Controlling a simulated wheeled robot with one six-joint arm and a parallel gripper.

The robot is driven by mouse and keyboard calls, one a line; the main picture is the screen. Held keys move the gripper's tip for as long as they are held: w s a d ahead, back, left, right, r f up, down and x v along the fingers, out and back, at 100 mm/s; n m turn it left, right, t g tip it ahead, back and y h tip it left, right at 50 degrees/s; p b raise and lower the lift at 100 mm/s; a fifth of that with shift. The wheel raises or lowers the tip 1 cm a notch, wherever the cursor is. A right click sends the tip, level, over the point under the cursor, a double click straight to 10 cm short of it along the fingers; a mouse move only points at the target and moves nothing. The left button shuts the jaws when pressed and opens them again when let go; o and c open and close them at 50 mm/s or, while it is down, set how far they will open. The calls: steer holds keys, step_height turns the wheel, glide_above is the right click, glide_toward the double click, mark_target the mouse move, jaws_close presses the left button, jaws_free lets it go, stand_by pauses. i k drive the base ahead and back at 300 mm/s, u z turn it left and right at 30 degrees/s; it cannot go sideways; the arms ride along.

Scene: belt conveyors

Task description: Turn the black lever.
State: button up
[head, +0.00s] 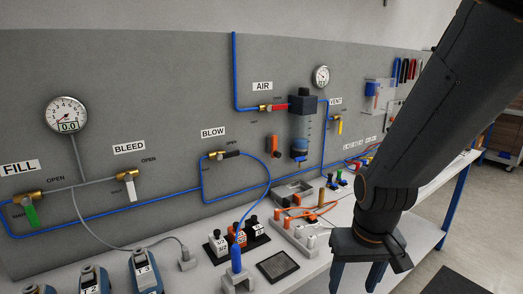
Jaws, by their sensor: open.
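The black lever (231,154) sits on a brass valve under the BLOW label (213,132) on the grey wall panel. It lies nearly level and points right, in line with the blue tube. The word OPEN is printed above its end. My gripper (356,276) hangs at the lower right, below and well to the right of the lever. Its two fingers point down, apart, with nothing seen between them. It touches no lever. The black lever is unobstructed in the head view.
Other valves carry a green lever (31,216), white lever (131,190), red lever (280,107) and yellow lever (340,127). A pressure gauge (66,115) hangs at left. Switch blocks (238,238) and cables crowd the bench below.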

mark_target(219, 157)
steer(key=u, duration=2.05)
steer(key=k, duration=0.8)
steer(key=z, duration=1.45)
steer(key=i, duration=1)
